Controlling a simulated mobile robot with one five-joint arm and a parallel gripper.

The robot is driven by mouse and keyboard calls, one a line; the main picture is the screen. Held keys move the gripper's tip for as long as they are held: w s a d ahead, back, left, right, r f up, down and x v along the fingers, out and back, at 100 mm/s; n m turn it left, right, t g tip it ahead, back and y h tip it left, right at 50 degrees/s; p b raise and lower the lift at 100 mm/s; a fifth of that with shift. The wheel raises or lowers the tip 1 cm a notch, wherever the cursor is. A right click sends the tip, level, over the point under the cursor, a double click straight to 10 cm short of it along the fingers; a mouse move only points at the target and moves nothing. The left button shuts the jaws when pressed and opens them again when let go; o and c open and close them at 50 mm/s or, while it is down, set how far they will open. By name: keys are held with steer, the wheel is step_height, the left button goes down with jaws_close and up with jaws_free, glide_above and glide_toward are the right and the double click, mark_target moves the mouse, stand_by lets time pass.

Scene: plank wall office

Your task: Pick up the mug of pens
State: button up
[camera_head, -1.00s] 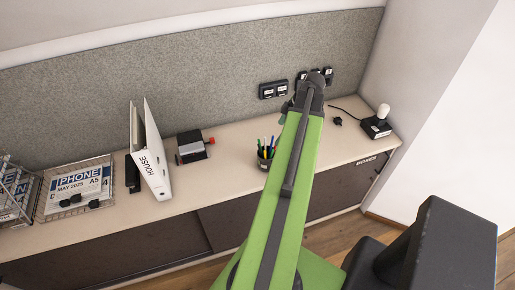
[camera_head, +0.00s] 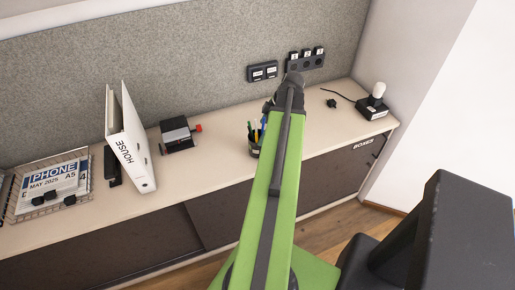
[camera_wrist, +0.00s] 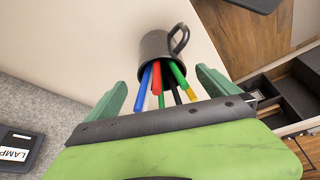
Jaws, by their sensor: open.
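The mug of pens (camera_wrist: 154,45) is a dark mug with its handle on the right in the wrist view. Blue, red, green, yellow and black pens stick out of it toward my gripper. My gripper (camera_wrist: 165,90) is open, with one green finger on each side of the pens. The mug's body lies beyond the fingertips, and I cannot tell whether the fingers touch any pen. In the head view the mug (camera_head: 253,150) stands on the cabinet top, partly hidden behind my green arm. My gripper itself is hidden there by the arm.
On the cabinet top (camera_head: 215,175) stand a white binder (camera_head: 130,140), a dark device with a red knob (camera_head: 178,134), a wire tray with papers (camera_head: 55,185) and a lamp base (camera_head: 371,105). A grey panel with sockets (camera_head: 263,71) rises behind. Bare surface lies left of the mug.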

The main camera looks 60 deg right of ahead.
steer(key=b+x, duration=0.4)
steer(key=x, duration=0.1)
steer(key=shift+w+a+f+b, duration=0.1)
steer(key=shift+f+b, duration=0.05)
steer(key=shift+b, duration=0.25)
steer(key=shift+r, duration=0.2)
steer(key=c, duration=2)
steer(key=shift+r+p, duration=0.15)
steer(key=shift+p, duration=0.2)
steer(key=shift+r+p, duration=0.3)
step_height(320, 180, up, 4)
steer(key=p, duration=0.3)
steer(key=shift+f+p, duration=0.15)
steer(key=shift+p, duration=0.25)
steer(key=s+r+p, duration=0.2)
steer(key=s, duration=0.2)
steer(key=s+d+r+p, duration=0.1)
steer(key=s+r+p, duration=0.1)
steer(key=s, duration=0.1)
steer(key=s+r+p, duration=0.2)
steer(key=s, duration=0.2)
steer(key=shift+s+d+r, duration=0.2)
steer(key=shift+s, duration=0.1)
